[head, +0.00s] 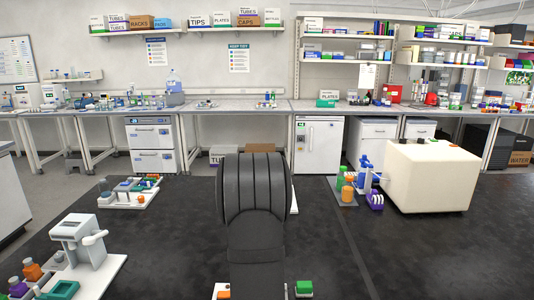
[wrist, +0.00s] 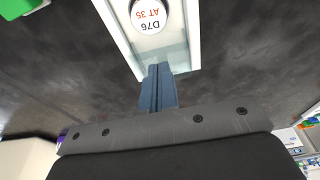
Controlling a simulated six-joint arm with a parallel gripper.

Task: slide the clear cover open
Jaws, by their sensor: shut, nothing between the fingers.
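In the wrist view, a white-framed case (wrist: 103,12) reaches down from the top edge, with a pale see-through panel, the clear cover (wrist: 150,50), between its sides. A round white label (wrist: 149,14) reading "D76 AT 35" shows at the panel, cut by the top edge. My gripper (wrist: 158,68) has its blue-grey fingers together, empty, at the near end of the case, overlapping it in the picture. I cannot tell whether they touch it. In the head view my arm hides the gripper and most of the case.
A green block (head: 304,287) stands at the front, right of my arm. A white device (head: 80,240) is front left. Bottles (head: 347,190) and a large cream box (head: 432,177) stand to the right.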

